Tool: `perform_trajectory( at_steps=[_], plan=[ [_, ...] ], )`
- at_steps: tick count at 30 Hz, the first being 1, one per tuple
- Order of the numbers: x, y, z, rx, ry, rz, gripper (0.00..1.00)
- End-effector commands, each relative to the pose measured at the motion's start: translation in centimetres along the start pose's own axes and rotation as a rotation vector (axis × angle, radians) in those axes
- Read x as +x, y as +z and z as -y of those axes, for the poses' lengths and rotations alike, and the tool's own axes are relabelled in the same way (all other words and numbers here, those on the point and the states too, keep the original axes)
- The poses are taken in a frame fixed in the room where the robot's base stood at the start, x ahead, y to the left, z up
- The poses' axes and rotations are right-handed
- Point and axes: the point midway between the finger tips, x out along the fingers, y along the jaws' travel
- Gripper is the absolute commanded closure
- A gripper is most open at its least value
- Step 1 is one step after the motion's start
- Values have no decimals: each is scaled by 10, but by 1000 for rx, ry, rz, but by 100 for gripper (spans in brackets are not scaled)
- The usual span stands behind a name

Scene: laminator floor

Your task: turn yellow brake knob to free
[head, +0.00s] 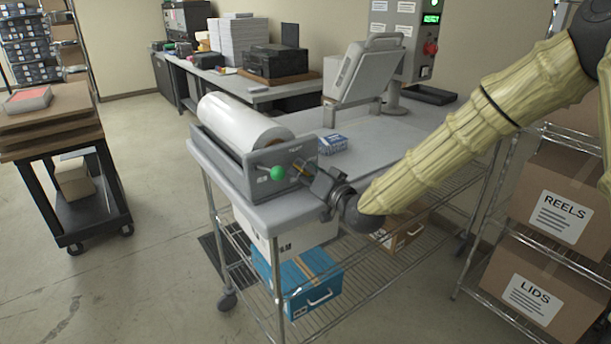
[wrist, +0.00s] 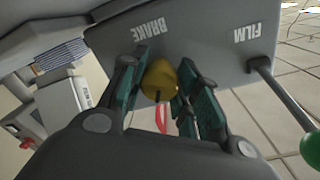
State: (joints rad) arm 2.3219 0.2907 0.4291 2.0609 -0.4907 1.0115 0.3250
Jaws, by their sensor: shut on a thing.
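The yellow brake knob (wrist: 160,80) sits on the grey end panel (wrist: 190,45), just below the word BRAKE in the wrist view. My gripper (wrist: 160,92) is shut on it, with one teal-padded finger on each side. A dark mark shows on the knob's lower edge, and a red curved mark (wrist: 162,118) lies just below it. Any FREE label is not readable. In the head view my gripper (head: 316,181) reaches the panel's right part from the right and mostly hides the knob.
A green ball-ended lever (head: 278,173) sticks out beside the gripper, under the word FILM; its ball (wrist: 312,149) shows in the wrist view. A white film roll (head: 235,122) lies behind the panel.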

Motion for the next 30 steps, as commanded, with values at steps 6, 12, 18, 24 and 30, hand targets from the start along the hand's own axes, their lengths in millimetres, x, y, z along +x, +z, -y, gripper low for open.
perform_trajectory(
  at_steps=[6, 12, 18, 24, 30],
  plan=[
    [0, 1, -3, 210, 2, 6, 92],
    [0, 2, -4, 400, 4, 14, 92],
    [0, 2, -4, 590, 4, 22, 92],
    [0, 2, -4, 773, 5, 29, 92],
    [0, 2, -4, 929, 6, 37, 92]
  ],
)
